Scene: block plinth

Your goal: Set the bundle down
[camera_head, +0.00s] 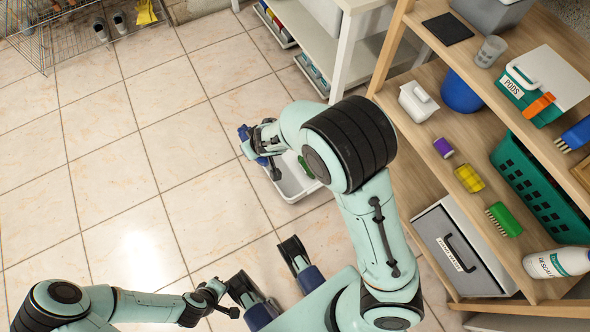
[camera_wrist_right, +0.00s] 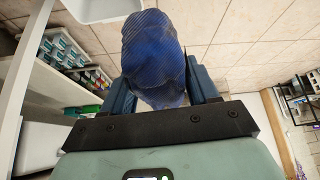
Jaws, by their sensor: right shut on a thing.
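The bundle (camera_wrist_right: 152,48) is a dark blue, finely ribbed cloth roll in the right wrist view. My right gripper (camera_wrist_right: 163,88) is shut on it, one finger on each side, and it sticks out past the fingertips. In the head view my right arm hides most of this gripper (camera_head: 258,148), and only small blue parts show, which I cannot tell apart. It is above or beside a white tub (camera_head: 291,190) on the floor. My left gripper (camera_head: 266,268) is open and empty at the lower middle, its dark fingers wide apart.
A wooden shelf unit (camera_head: 405,130) stands on the right with a green basket (camera_head: 540,185), brushes and bottles. A grey box (camera_head: 455,250) is on its lower level. A white rack (camera_head: 345,45) stands behind. The tiled floor (camera_head: 130,150) on the left is clear.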

